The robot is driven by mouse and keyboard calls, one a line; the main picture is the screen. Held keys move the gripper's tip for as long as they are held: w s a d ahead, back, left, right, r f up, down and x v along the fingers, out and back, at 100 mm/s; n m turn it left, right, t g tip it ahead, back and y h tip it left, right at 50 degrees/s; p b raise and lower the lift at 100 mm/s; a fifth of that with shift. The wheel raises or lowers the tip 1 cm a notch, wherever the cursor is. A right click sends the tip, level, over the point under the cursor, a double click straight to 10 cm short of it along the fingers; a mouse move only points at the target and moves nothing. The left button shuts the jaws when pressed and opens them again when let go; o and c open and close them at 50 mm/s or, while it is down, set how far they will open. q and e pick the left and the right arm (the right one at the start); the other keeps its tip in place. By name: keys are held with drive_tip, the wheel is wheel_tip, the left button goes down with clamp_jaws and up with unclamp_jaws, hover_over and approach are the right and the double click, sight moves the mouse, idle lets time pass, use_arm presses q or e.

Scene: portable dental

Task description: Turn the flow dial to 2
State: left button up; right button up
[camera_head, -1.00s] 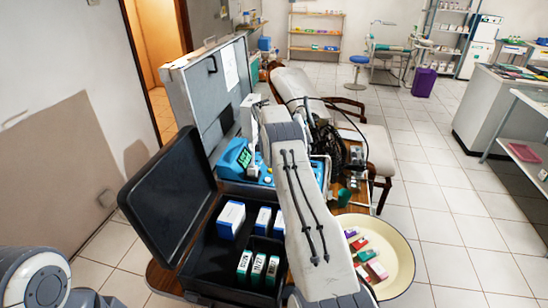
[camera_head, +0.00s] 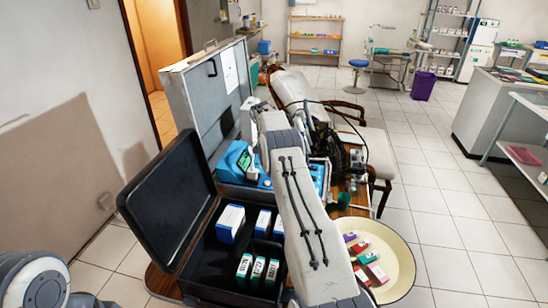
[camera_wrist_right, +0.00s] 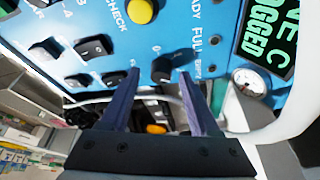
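The blue control panel (camera_wrist_right: 215,45) fills the top of the right wrist view, tilted in the picture. A small black knob (camera_wrist_right: 162,68) with a "0" by it sits between the fingertips of my right gripper (camera_wrist_right: 159,74). The fingers are open on either side of it, and I cannot tell whether they touch it. I cannot read which knob is the flow dial. In the head view the blue unit (camera_head: 233,160) is partly behind my right arm, which hides the right gripper. My left gripper is out of view.
Black rocker switches (camera_wrist_right: 95,46), a yellow button (camera_wrist_right: 140,11) and a round gauge (camera_wrist_right: 250,82) are close by on the panel. A pale tube (camera_wrist_right: 290,120) curves at the right. An open black case (camera_head: 165,195) with boxes and a cream tray (camera_head: 402,262) stand nearby.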

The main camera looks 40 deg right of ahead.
drive_tip(key=b+v, duration=0.2)
drive_tip(key=v, duration=0.8)
drive_tip(key=shift+a+r, duration=0.15)
drive_tip(key=shift+r, duration=0.05)
